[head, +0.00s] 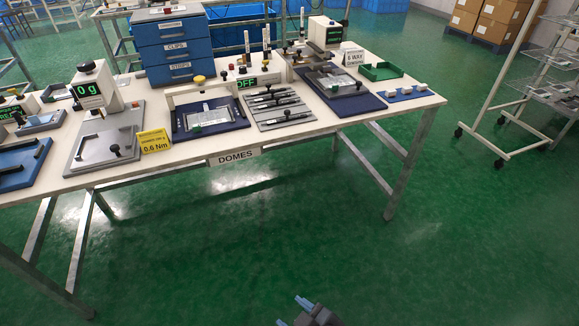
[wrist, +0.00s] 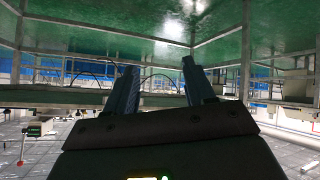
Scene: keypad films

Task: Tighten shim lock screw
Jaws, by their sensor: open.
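My gripper (head: 292,312) is at the bottom edge of the head view, over the green floor and well in front of the bench. Its two blue fingers are apart and empty, also in the wrist view (wrist: 159,80). A grey fixture plate (head: 90,152) on the bench carries a black knob (head: 115,150) near its front right. A yellow sign reading 0.6 Nm (head: 155,141) stands beside it. I cannot tell which knob is the shim lock screw. A gauge stand (head: 95,88) on that plate shows "0 g" and has a black knob on top.
The white bench (head: 300,135) carries a dark blue fixture (head: 210,118), a grey tray of black tools (head: 280,108), another blue fixture (head: 340,90) and blue drawers (head: 172,48). A "DOMES" label (head: 235,156) hangs at the front edge. The floor in front is clear. A wire rack (head: 545,90) stands right.

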